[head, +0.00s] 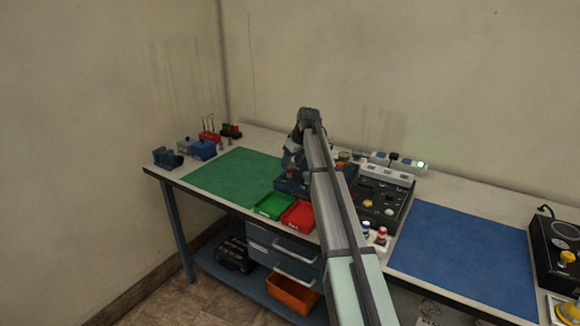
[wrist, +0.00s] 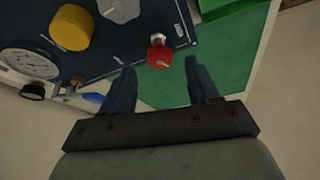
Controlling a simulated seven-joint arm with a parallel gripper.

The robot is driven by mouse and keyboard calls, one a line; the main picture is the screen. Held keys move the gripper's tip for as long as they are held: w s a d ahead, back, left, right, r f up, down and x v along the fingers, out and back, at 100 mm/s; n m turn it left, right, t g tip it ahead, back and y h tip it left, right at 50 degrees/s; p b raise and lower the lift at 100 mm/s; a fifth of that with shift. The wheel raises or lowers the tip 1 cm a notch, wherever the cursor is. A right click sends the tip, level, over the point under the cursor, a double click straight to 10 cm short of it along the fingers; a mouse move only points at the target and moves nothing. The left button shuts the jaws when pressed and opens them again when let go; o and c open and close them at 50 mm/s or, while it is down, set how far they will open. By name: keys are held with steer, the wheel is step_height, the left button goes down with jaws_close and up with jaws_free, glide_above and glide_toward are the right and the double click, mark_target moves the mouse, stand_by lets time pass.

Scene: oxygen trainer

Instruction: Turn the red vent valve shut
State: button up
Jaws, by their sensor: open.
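The red vent valve (wrist: 159,56) is a small red knob on a metal stem at the edge of the dark blue trainer panel (wrist: 130,48) in the wrist view. My gripper (wrist: 157,75) is open, with its two dark fingers spread apart. The red knob shows in the gap between the fingertips, and I see nothing held. I cannot tell how far the knob is from the fingers in depth.
A yellow knob (wrist: 71,28), a grey knob (wrist: 119,8) and a round gauge (wrist: 29,64) sit near the valve. A green tray (head: 274,205) and a red tray (head: 299,215) stand at the bench front. The green mat (head: 232,177) and blue mat (head: 465,250) are clear.

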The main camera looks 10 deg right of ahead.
mark_target(289, 170)
steer(key=shift+x, duration=1.45)
steer(key=c, duration=1)
steer(key=shift+c, duration=0.2)
